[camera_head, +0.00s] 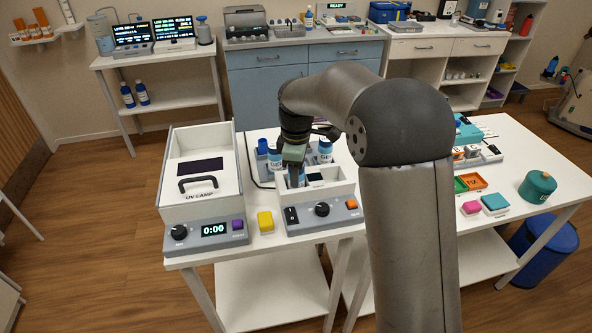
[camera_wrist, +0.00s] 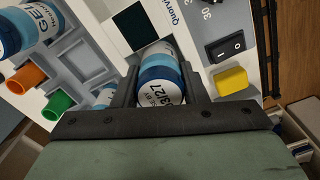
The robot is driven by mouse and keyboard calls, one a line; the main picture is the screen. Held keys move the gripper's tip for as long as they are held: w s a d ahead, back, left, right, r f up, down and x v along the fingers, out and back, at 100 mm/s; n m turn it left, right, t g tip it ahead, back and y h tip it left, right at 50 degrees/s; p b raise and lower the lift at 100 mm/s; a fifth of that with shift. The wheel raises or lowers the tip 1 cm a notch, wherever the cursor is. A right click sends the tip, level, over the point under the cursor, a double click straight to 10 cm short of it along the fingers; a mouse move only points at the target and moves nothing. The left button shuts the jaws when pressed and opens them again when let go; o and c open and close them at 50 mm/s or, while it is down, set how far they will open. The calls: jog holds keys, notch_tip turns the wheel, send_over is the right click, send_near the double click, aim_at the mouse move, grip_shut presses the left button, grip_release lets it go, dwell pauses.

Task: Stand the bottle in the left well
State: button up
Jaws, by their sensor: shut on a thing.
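My gripper (camera_wrist: 160,85) is shut on a bottle with a blue cap and a white label (camera_wrist: 160,78), which sits between the two fingers in the wrist view. In the head view my gripper (camera_head: 295,165) is over the left part of the white device with the wells (camera_head: 345,186). A blue part of the held bottle shows just below the fingers. A dark square opening (camera_wrist: 135,27) lies beside the held bottle; in the head view it is to the right of my gripper. The bottle's base is hidden, so I cannot tell whether it rests in the left well.
The white UV lamp box (camera_head: 200,185) stands close on the left, with a yellow block (camera_head: 265,221) in front. Blue-capped bottles (camera_head: 325,150) stand behind the device. Orange (camera_wrist: 27,79) and green (camera_wrist: 57,103) pieces show in the wrist view. A teal pot (camera_head: 537,187) is far right.

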jog(key=shift+f, duration=0.1)
jog(key=shift+s+f+b, duration=0.2)
jog(key=shift+f+b, duration=0.15)
jog(key=shift+f, duration=0.3)
jog(key=o, duration=1)
jog(key=shift+f, duration=0.15)
jog(key=shift+o, duration=0.2)
notch_tip(320, 180, up, 14)
jog(key=shift+w, duration=0.15)
jog(key=s+d+f+m, duration=0.3)
jog(key=s+d+m, duration=0.2)
jog(key=s, duration=0.5)
jog(key=s+d+f+m, duration=0.4)
jog(key=s+d+m, duration=0.1)
jog(key=s, duration=0.5)
jog(key=s+d+f+m, duration=0.4)
jog(key=s+d+m, duration=0.1)
jog(key=s, duration=0.5)
jog(key=shift+s+d+f+m, duration=0.25)
jog(key=shift+s+m, duration=0.15)
jog(key=shift+m, duration=0.2)
